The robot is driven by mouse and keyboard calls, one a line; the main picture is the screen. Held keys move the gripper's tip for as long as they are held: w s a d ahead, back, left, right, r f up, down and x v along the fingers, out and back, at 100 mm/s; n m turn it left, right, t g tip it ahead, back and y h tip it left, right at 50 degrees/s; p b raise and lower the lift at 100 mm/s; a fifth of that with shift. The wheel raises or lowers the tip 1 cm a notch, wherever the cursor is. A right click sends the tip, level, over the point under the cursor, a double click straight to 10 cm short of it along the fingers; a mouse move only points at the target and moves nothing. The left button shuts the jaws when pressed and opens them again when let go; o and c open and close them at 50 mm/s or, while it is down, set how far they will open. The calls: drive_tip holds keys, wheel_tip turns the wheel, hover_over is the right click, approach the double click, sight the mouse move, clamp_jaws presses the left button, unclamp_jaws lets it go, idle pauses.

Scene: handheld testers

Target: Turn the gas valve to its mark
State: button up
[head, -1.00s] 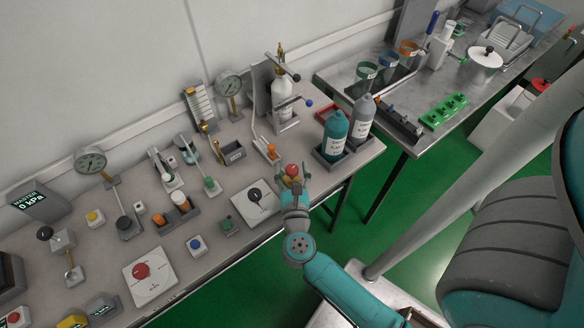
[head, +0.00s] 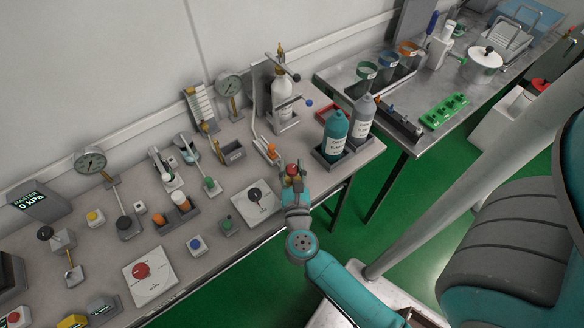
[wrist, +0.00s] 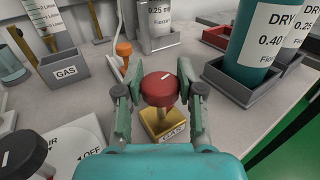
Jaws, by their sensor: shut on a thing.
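The gas valve's red knob (wrist: 159,88) has a short white line on its top. Its stem rises from a yellow base (wrist: 181,121) labelled GAS. My gripper (wrist: 159,92) is shut on the knob, with one green finger on its left side and one on its right. In the head view the red knob (head: 292,169) shows between the fingers of my gripper (head: 293,177), near the bench's front edge. The white line points up and slightly right in the wrist view. I cannot make out a separate target mark on the base.
A black knob (wrist: 22,153) on a white AIR plate (wrist: 72,148) stands close on the left. A grey GAS bin (wrist: 66,72) and an orange-topped part (wrist: 124,49) are behind. A teal bottle (wrist: 250,45) stands in a dark tray at right.

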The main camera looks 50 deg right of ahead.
drive_tip(key=shift+d+n+t+y, duration=0.1)
drive_tip(key=shift+n+t+y, duration=0.3)
drive_tip(key=shift+t, duration=0.1)
drive_tip(key=shift+n+t+y, duration=0.5)
drive_tip(key=shift+y, duration=0.1)
drive_tip(key=n+t+y, duration=0.2)
drive_tip(key=shift+d+r+y, duration=0.1)
drive_tip(key=shift+r+y, duration=0.1)
drive_tip(key=shift+y, duration=0.1)
drive_tip(key=shift+f+n+t+y, duration=0.15)
drive_tip(key=shift+n+t+y, duration=0.15)
drive_tip(key=shift+n+y, duration=0.45)
drive_tip(key=n+t+y, duration=0.1)
drive_tip(key=n+y, duration=0.2)
drive_tip(key=y, duration=0.2)
drive_tip(key=n+y, duration=0.2)
drive_tip(key=y, duration=0.1)
drive_tip(key=n+y, duration=0.1)
drive_tip(key=y, duration=0.2)
drive_tip(key=shift+n, duration=0.35)
drive_tip(key=shift+a+f+n+g+y, duration=0.1)
drive_tip(key=shift+n+g+y, duration=0.35)
drive_tip(key=shift+n+y, duration=0.65)
drive_tip(key=shift+a+n+g+y, duration=0.1)
drive_tip(key=shift+n+g+y, duration=0.45)
drive_tip(key=shift+y, duration=0.9)
